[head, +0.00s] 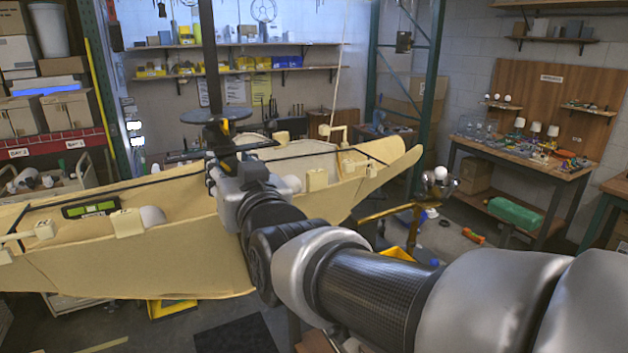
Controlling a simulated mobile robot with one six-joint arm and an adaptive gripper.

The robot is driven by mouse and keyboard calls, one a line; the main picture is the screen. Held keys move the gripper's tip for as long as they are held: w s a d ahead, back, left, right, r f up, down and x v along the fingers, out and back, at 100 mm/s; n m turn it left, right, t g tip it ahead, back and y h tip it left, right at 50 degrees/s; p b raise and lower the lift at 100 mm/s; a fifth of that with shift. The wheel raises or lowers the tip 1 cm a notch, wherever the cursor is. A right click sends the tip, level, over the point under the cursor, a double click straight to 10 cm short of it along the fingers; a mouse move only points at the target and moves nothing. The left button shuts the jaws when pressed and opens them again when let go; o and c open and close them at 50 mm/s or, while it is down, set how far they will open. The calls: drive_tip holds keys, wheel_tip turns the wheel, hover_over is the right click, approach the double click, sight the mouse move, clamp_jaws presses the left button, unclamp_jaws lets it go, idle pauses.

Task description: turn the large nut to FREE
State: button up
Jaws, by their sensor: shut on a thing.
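A dark vertical pole (208,60) comes down from the top of the picture. It ends at a dark round disc (205,115) above a large pale curved lamp body (120,260). My gripper (224,145) is at the pole just below the disc, above the middle of the lamp body. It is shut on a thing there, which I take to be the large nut. My wrist and fingers hide most of the nut, so its turn and any FREE mark cannot be read.
A green level (91,208) and a white bulb (152,217) sit on the lamp body's left part. A brass arm with a bulb (440,173) stands to the right. A workbench (540,160) with small lamps is at the back right. Shelves line the back wall.

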drive_tip(key=m+b, duration=0.4)
drive_tip(key=b, duration=0.1)
drive_tip(key=shift+d+f+m, duration=0.1)
drive_tip(key=shift+f+m, duration=0.1)
drive_tip(key=shift+m, duration=0.1)
drive_tip(key=shift+r+m+b, duration=0.1)
drive_tip(key=shift+m+b, duration=0.5)
drive_tip(key=shift+b, duration=0.15)
drive_tip(key=o, duration=1.1)
drive_tip(key=shift+r, duration=0.1)
